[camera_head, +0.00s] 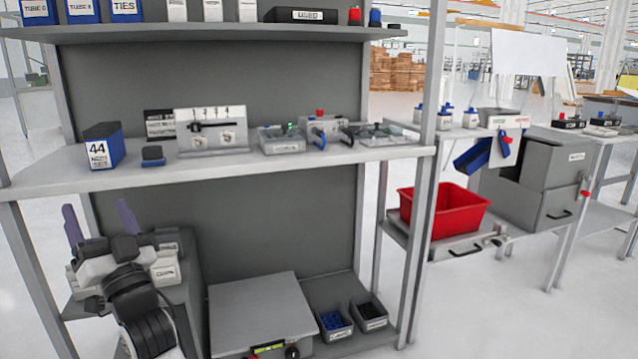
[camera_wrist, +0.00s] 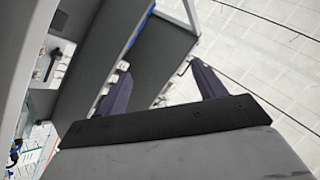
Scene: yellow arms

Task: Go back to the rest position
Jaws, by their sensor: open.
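My gripper (camera_head: 100,222) is at the lower left of the head view, in front of the shelving unit and lower than its middle shelf. Its two purple fingers point up and stand apart with nothing visible between them. In the wrist view my gripper (camera_wrist: 162,86) also shows spread fingers, with a grey shelf surface and pale tiled floor beyond. My arm is folded low at the left, and its lower part is cut off by the picture edge.
The middle shelf (camera_head: 330,158) carries a blue 44 box (camera_head: 103,147), a gauge panel (camera_head: 212,130) and small fixtures. A grey platform (camera_head: 258,312) and two small bins sit below. A red bin (camera_head: 445,212) is at right. Open floor lies right of the unit.

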